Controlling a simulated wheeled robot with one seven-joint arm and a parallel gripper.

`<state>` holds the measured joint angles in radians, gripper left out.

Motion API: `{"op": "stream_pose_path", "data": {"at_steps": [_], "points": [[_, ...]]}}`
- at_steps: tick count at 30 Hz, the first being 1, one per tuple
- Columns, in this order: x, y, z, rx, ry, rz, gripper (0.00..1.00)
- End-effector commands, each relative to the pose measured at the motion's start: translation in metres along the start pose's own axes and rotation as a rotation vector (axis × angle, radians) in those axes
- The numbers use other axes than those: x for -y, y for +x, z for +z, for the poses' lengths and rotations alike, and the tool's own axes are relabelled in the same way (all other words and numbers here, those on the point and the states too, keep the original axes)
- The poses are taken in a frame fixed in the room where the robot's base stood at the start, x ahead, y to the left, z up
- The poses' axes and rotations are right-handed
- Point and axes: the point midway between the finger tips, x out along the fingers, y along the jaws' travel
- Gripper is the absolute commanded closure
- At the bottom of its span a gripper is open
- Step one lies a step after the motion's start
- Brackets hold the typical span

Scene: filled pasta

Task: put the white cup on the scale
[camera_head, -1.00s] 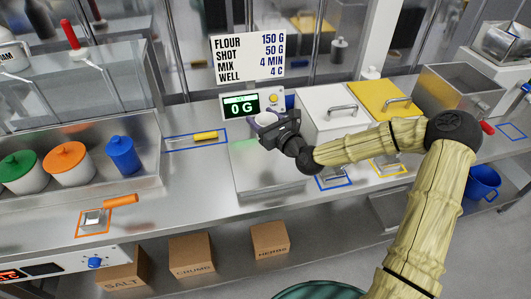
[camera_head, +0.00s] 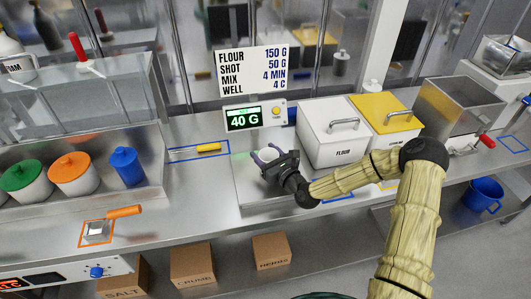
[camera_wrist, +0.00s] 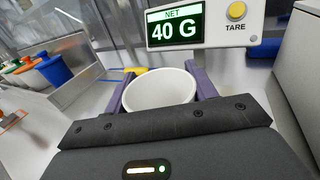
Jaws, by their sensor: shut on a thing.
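The white cup (camera_wrist: 160,92) is upright between the two purple fingers of my gripper (camera_wrist: 166,88) in the wrist view, and the gripper is shut on it. In the head view my gripper (camera_head: 270,157) holds the cup (camera_head: 268,155) at the scale's flat metal plate (camera_head: 247,187). The scale's display (camera_head: 243,118) reads 40 G, and the wrist view also shows NET 40 G on it (camera_wrist: 173,28). The cup's base is hidden, but the reading fits with it pressing on the plate.
A white flour bin (camera_head: 333,133) and a yellow-lidded bin (camera_head: 386,117) stand right of the scale. A yellow-handled tool (camera_head: 209,147) lies in a blue outline to the left. Lidded green, orange and blue containers (camera_head: 127,166) stand further left. A yellow TARE button (camera_wrist: 237,10) is beside the display.

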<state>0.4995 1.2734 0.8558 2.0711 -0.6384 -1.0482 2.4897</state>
Motion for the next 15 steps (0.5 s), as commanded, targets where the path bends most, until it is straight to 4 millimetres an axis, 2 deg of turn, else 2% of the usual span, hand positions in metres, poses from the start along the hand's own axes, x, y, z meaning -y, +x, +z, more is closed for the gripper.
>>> {"op": "stream_pose_path", "data": {"at_steps": [11,12,15], "points": [[0.0001,0.0000,-0.0051,0.001,0.000,0.000,0.69],[0.0000,0.0000,-0.0039,0.001,0.000,0.000,0.38],[0.0000,0.0000,-0.0036,0.001,-0.001,0.000,0.22]]}}
